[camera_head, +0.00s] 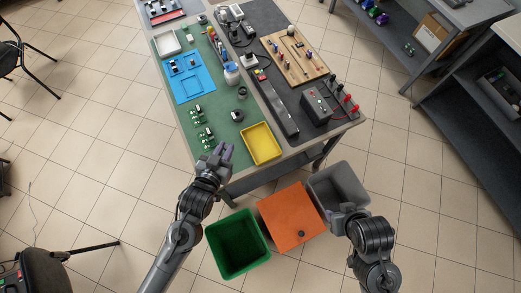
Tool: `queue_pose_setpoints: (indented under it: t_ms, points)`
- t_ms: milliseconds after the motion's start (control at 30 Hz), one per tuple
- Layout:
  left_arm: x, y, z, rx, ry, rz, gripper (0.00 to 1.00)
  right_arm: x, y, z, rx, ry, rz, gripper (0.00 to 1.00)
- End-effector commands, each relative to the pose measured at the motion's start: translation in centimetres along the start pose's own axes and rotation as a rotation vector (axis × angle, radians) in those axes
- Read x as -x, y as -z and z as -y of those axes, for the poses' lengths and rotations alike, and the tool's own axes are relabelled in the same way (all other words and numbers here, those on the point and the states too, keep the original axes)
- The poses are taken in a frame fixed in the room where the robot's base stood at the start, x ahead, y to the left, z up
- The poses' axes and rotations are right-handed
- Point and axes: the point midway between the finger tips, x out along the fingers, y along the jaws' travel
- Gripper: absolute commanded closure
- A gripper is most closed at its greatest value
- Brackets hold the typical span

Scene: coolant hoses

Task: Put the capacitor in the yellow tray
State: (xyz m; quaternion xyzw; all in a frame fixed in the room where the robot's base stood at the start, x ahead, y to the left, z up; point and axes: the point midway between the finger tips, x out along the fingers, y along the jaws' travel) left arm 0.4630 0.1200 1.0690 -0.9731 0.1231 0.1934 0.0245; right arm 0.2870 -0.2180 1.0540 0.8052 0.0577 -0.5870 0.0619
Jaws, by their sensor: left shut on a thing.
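The yellow tray (275,158) lies near the front edge of the green mat on the workbench. It looks empty. My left gripper (223,151) is just left of the tray, over the mat's front edge. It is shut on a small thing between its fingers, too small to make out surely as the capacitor. I cannot pick out the capacitor elsewhere for sure. My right gripper (345,214) is low at the right, in front of the bench by the grey bin; its fingers are not clear.
Small green parts (200,131) stand on the mat left of the tray. A blue tray (207,88) and a dark ring (237,115) are farther back.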

Motion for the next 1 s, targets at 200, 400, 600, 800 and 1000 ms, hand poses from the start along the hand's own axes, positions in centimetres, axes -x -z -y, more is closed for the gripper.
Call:
queue_pose_setpoints:
  t_ms: [200, 400, 600, 800, 1000]
  points:
    - [-3.1, -5.7, -4.0, -0.049, -0.118, -0.003, 1.0, -8.5, -2.7, 0.4, -0.004, 0.004, 0.0, 0.57]
    - [-4.4, -8.4, -6.9, -0.085, -0.205, -0.003, 1.0, -13.1, -4.2, 0.6, -0.004, 0.003, -0.001, 0.57]
    - [-4.9, -9.9, -8.5, -0.107, -0.258, -0.002, 1.0, -15.7, -5.0, 0.5, -0.001, 0.0, -0.001, 0.57]
    - [-5.9, -10.5, -9.1, -0.116, -0.279, -0.001, 1.0, -16.6, -5.3, 0.3, 0.006, -0.006, 0.0, 0.57]
    - [-9.7, -11.0, -8.9, -0.117, -0.28, -0.001, 1.0, -17.2, -5.5, 0.3, 0.006, -0.007, -0.001, 0.57]
